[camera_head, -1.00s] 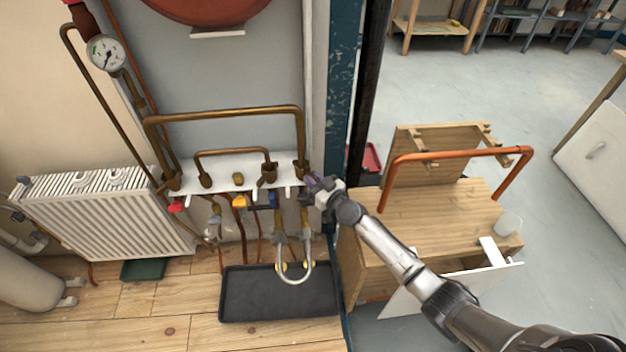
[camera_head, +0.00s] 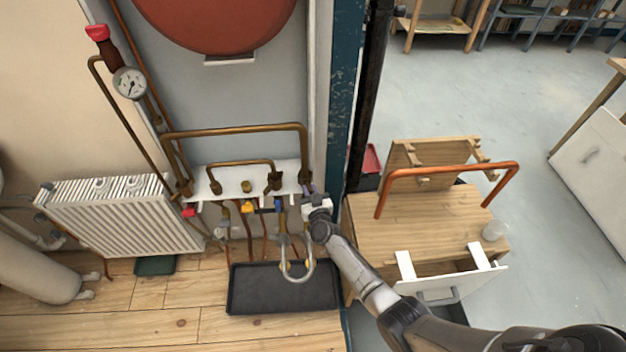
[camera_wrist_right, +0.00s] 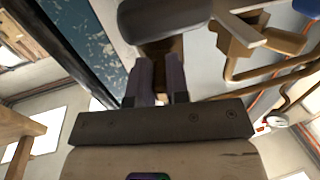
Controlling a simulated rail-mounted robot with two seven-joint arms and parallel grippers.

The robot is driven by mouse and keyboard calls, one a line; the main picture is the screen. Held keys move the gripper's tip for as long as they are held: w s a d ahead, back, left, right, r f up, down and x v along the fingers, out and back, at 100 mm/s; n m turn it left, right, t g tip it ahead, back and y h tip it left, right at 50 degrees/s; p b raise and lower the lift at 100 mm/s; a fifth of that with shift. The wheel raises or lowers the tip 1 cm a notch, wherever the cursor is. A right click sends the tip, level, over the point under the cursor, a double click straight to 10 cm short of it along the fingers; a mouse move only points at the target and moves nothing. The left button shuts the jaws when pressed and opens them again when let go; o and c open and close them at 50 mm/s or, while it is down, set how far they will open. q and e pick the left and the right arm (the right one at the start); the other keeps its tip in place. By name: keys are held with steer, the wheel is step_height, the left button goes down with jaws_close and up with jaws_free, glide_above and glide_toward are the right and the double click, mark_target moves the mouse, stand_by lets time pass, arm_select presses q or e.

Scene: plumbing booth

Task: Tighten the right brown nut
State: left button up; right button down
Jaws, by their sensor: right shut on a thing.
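The right brown nut (camera_head: 305,178) sits at the right end of the white manifold plate, under the right leg of the large brown pipe. My right gripper (camera_head: 309,191) has come up from below right, and its fingers are at this nut. In the right wrist view its two dark fingers (camera_wrist_right: 160,80) are closed around a brown piece (camera_wrist_right: 162,48), which looks like the nut; the fingers hide part of it. Another brown fitting (camera_head: 275,182) stands to its left on the plate. My left gripper is not in view.
A dark tray (camera_head: 255,298) lies on the floor below, with a U-shaped hose (camera_head: 298,278) hanging above it. A blue post (camera_head: 343,90) stands close right of the nut. A wooden cabinet (camera_head: 420,225) with an orange pipe (camera_head: 450,170) is further right. A radiator (camera_head: 120,215) is left.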

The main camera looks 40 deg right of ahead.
mark_target(298, 191)
steer(key=m+h, duration=0.1)
steer(key=a+m+g+h+p, duration=0.1)
steer(key=shift+w+a+r+h, duration=0.1)
steer(key=shift+w+r+h, duration=0.1)
steer(key=shift+w+h, duration=0.1)
steer(key=shift+w+a+f+m+g+h, duration=0.1)
steer(key=shift+a+m+g+h, duration=0.05)
steer(key=shift+m+g+h, duration=0.55)
steer(key=shift+w+a+f+m+g+h+b, duration=0.15)
steer(key=shift+m+g+h+b, duration=0.2)
steer(key=shift+h, duration=0.2)
steer(key=shift+w+a+f+m+g+h+b, duration=0.15)
steer(key=shift+m+g+h+b, duration=0.15)
steer(key=shift+h, duration=0.25)
steer(key=m+g+h+b, duration=0.2)
steer(key=g+b, duration=0.1)
steer(key=w+m+g+h+b, duration=0.1)
steer(key=shift+a+b, duration=0.3)
steer(key=shift+a, duration=0.05)
steer(key=shift+w+m+g+h+b, duration=0.2)
steer(key=shift+m+g+h+b, duration=0.3)
steer(key=shift+m+g+b, duration=0.45)
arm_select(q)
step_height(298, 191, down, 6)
arm_select(e)
steer(key=shift+a+r+g, duration=0.1)
steer(key=shift+r+g, duration=0.05)
steer(key=shift+g, duration=0.25)
